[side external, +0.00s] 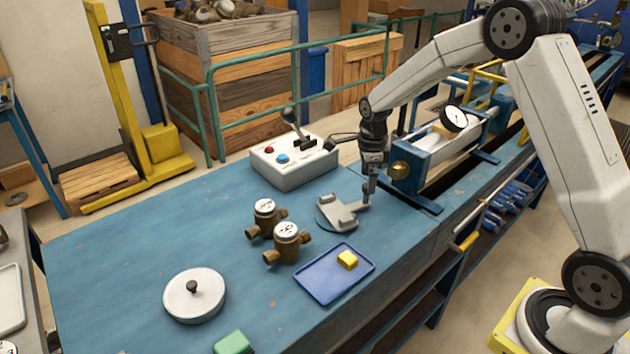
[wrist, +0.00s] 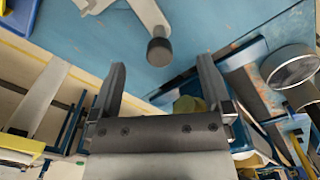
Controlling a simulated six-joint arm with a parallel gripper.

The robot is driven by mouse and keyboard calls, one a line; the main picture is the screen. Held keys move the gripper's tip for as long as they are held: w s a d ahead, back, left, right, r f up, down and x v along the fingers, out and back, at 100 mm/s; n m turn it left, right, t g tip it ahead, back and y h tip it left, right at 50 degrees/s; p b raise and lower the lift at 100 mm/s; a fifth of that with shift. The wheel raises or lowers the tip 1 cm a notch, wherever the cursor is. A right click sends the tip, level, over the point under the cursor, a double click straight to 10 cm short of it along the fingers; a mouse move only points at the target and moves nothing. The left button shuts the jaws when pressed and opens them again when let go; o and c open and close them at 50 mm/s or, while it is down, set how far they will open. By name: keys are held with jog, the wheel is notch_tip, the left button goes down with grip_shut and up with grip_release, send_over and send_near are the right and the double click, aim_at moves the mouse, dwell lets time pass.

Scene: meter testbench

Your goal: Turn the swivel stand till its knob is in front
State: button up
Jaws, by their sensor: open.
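The swivel stand (side external: 340,212) is a grey piece with a cradle-like top on a round base, on the blue bench. Its arm points right in the side view, toward my gripper (side external: 368,192), which reaches down at the arm's end. In the wrist view the stand's pale arm (wrist: 147,14) ends in a dark round knob (wrist: 159,51). The knob appears centred between the fingertips of my open gripper (wrist: 161,66), about level with or just beyond them. I cannot tell whether a finger touches it. In the side view the gripper largely hides the knob.
A control box (side external: 293,162) with a lever stands behind the stand. Two brass meters (side external: 287,243) stand to its left. A test rig (side external: 440,150) is close right. A round lid (side external: 194,306) lies front left.

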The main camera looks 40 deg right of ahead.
jog(key=shift+f, duration=0.75)
jog(key=shift+c, duration=0.6)
jog(key=shift+s+a, duration=0.1)
jog(key=shift+s, duration=0.15)
jog(key=shift+s+a, duration=0.2)
jog(key=shift+s, duration=0.25)
jog(key=shift+s+a, duration=0.15)
jog(key=shift+s, duration=0.15)
jog(key=shift+s+a, duration=0.15)
jog(key=shift+s, duration=0.15)
jog(key=shift+s+a, duration=0.1)
jog(key=shift+s, duration=0.05)
